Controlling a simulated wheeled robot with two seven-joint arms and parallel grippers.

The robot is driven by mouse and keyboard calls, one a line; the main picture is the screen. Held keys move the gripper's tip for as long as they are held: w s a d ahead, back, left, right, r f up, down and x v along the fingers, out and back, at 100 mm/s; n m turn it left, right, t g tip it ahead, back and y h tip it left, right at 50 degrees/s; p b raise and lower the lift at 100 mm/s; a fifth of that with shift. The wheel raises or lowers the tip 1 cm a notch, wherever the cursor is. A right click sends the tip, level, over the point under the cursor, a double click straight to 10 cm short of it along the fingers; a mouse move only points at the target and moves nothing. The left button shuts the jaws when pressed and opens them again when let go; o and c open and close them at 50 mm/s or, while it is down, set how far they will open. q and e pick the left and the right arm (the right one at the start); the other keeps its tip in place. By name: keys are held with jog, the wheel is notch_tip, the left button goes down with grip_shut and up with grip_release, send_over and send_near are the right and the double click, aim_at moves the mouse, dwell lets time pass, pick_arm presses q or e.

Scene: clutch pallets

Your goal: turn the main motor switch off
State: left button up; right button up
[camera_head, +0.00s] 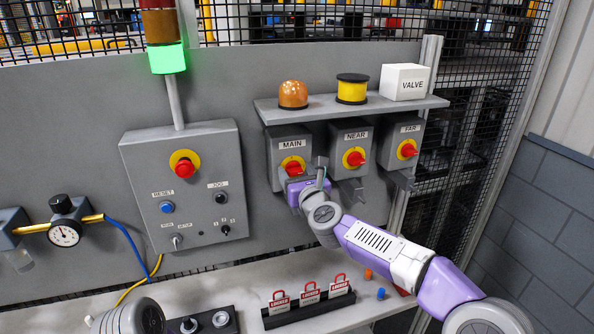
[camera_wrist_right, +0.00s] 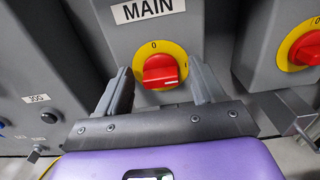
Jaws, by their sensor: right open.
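The main motor switch (camera_head: 292,167) is a red rotary knob on a yellow disc, on a grey box labelled MAIN. It also shows in the right wrist view (camera_wrist_right: 160,71), with a white mark on the knob's right side, pointing away from the 0 at the top of the disc. My right gripper (camera_head: 306,178) is just below and in front of this box. In the right wrist view its two fingers (camera_wrist_right: 160,88) stand open on either side of the knob, with visible gaps and nothing held. My left gripper is not clearly in view; a rounded grey part shows at the bottom left.
The NEAR switch (camera_head: 354,158) and FAR switch (camera_head: 407,150) sit to the right, with metal hasps below. A shelf (camera_head: 330,108) above holds a lamp, yellow spool and VALVE block. A control panel (camera_head: 190,205) stands left. Red lockout tags (camera_head: 309,292) stand on the bench below.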

jog(key=shift+c, duration=0.3)
jog(key=c, duration=1)
jog(key=shift+n, duration=0.4)
jog(key=n+b, duration=0.1)
jog(key=n, duration=0.1)
jog(key=shift+a+n, duration=0.1)
jog(key=shift+n, duration=0.3)
jog(key=n, duration=0.4)
jog(key=shift+a+n, duration=0.1)
jog(key=shift+n, duration=0.2)
jog(key=n, duration=0.4)
jog(key=shift+s, duration=0.1)
jog(key=n, duration=0.5)
jog(key=shift+f+n, duration=0.1)
jog(key=shift+n, duration=0.2)
